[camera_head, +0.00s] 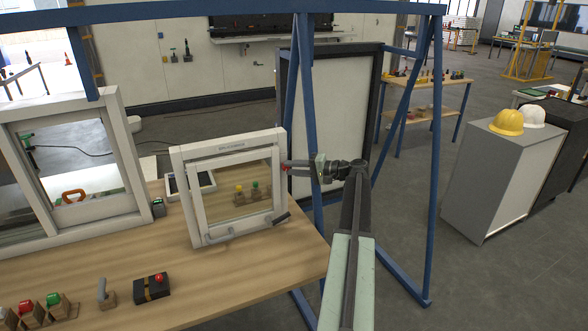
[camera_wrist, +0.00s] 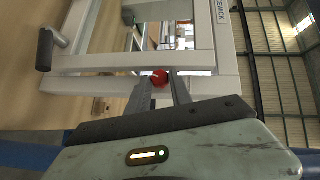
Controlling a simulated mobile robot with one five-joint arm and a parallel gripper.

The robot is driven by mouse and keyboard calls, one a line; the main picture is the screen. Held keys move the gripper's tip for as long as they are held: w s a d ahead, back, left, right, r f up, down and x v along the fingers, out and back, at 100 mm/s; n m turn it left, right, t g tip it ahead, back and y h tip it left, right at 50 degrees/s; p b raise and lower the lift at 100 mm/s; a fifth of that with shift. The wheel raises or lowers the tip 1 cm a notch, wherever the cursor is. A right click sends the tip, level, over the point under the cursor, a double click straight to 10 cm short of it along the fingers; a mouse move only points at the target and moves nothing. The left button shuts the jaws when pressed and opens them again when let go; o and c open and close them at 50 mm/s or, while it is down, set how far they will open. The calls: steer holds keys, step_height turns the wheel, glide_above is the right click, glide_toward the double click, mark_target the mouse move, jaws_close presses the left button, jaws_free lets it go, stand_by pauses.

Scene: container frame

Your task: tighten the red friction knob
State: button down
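The red friction knob (camera_head: 286,167) is at the right side of a small white window frame (camera_head: 186,185) standing on the wooden bench. In the wrist view the knob (camera_wrist: 159,77) shows between my two fingertips, in front of the frame's white bar. My gripper (camera_head: 292,167) reaches in from the right, level with the knob. In the wrist view its dark fingers (camera_wrist: 161,82) stand close together, one on each side of the knob, with no clear gap, and look shut on it. The far side of the knob is hidden.
A dark handle (camera_head: 281,219) sticks out at the frame's lower right. A larger white window (camera_head: 112,140) stands to the left. A blue post (camera_head: 305,110) rises behind my gripper. Blocks and a black box (camera_head: 150,288) lie along the bench front.

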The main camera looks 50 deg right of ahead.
steer(key=shift+d, duration=0.1)
steer(key=shift+f+m+b, duration=0.3)
steer(key=shift+f+b, duration=0.05)
steer(key=shift+b, duration=0.5)
steer(key=m+t+b, duration=0.2)
steer(key=b, duration=0.3)
steer(key=f+m+t+y+b, duration=0.1)
steer(key=m+t+b, duration=0.1)
steer(key=b, duration=0.2)
steer(key=shift+a+b, duration=0.2)
steer(key=shift+b, duration=0.15)
steer(key=m+t+b, duration=0.2)
steer(key=shift+m+b, duration=0.3)
steer(key=shift+w+r, duration=0.1)
steer(key=shift+r, duration=0.05)
steer(key=c, duration=1.1)
jaws_free()
steer(key=shift+a, duration=0.1)
steer(key=shift+c, duration=0.2)
